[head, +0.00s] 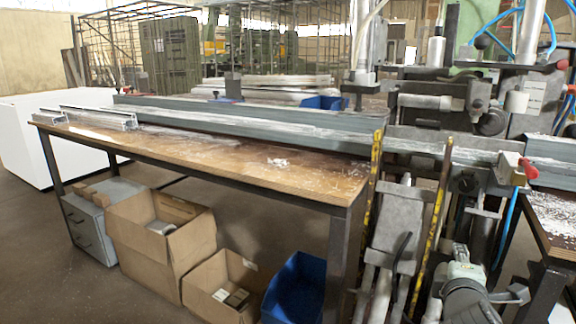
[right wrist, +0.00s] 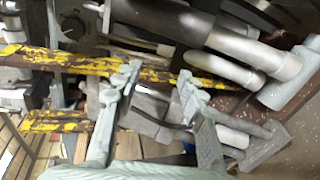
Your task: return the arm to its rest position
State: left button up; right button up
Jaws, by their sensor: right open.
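My right gripper (head: 463,260) shows at the lower right of the head view, in front of the clamp machine (head: 455,150). In the right wrist view its two pale fingers (right wrist: 160,82) stand apart with nothing held between them. Beyond the fingers are yellow-and-black worn bars (right wrist: 75,60) and grey metal machine parts. I cannot tell how far the fingertips are from the bars. My left gripper is not in view.
A wooden workbench (head: 250,165) holds long grey profiles (head: 240,118). Under it are cardboard boxes (head: 150,245), a blue bin (head: 295,285) and a grey drawer unit (head: 90,230). Another bench (head: 550,220) stands at the right edge. Floor is open at left.

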jog(key=s+a+f+m+g+y+p, duration=0.1)
jog(key=s+a+f+m+g+y, duration=0.15)
jog(key=s+f, duration=0.45)
jog(key=s+a+f+m+g+y+p, duration=0.1)
jog(key=s+f+m+g, duration=0.2)
jog(key=f, duration=0.8)
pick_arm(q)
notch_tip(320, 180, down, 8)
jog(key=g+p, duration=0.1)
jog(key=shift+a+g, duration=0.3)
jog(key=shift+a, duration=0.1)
pick_arm(e)
jog(key=s+a+f+m+g+y, duration=0.1)
jog(key=s+a+f+m+g, duration=0.1)
jog(key=s+f, duration=0.4)
jog(key=s+a+f+m+g+y, duration=0.1)
jog(key=s+a+f+m+g, duration=0.1)
jog(key=s+f, duration=0.3)
jog(key=s+a+m, duration=0.1)
jog(key=s, duration=0.3)
jog(key=shift+s+a+f+m, duration=0.35)
jog(key=shift+f, duration=0.05)
